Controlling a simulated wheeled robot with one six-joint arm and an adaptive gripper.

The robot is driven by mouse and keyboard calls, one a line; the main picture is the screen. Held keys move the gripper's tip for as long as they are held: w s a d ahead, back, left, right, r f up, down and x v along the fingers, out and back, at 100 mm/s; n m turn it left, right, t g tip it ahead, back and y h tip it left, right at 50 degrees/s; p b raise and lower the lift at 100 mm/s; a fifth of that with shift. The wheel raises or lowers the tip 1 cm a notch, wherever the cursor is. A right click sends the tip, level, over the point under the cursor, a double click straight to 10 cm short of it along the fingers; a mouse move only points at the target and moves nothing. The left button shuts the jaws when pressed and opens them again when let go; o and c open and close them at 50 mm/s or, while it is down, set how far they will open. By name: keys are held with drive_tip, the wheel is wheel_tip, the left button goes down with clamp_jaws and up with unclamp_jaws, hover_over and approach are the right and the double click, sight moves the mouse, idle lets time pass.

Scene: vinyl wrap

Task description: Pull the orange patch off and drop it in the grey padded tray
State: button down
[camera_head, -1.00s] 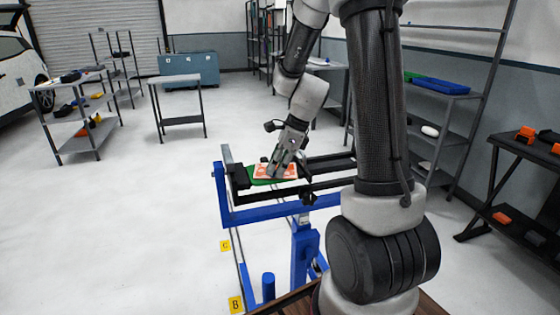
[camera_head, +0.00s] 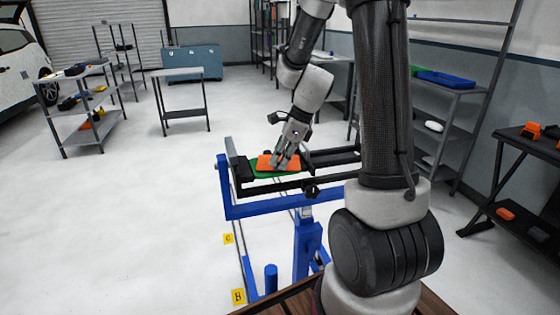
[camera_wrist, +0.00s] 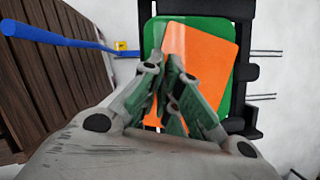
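The orange patch (camera_head: 270,161) is over the green panel (camera_head: 258,173), which lies in the dark holder of the blue stand. My gripper (camera_head: 281,164) points down at the patch. In the wrist view the patch (camera_wrist: 206,48) sits turned against the green panel (camera_wrist: 150,32), with green showing along its left and right sides. The fingertips of my gripper (camera_wrist: 173,60) are close together at the patch's left part and appear shut on it. The fingers hide the exact contact and part of the patch. I cannot make out a grey padded tray.
The blue stand (camera_head: 265,209) carries dark rails (camera_head: 335,158). A grey table (camera_head: 185,73) and a loaded shelf (camera_head: 85,95) stand at the left. A shelf with a blue tray (camera_head: 445,82) and a dark rack (camera_head: 530,185) stand at the right. The floor at left is open.

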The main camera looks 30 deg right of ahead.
drive_tip(key=shift+r, duration=0.45)
drive_tip(key=shift+w+r, duration=0.1)
drive_tip(key=shift+r, duration=3.4)
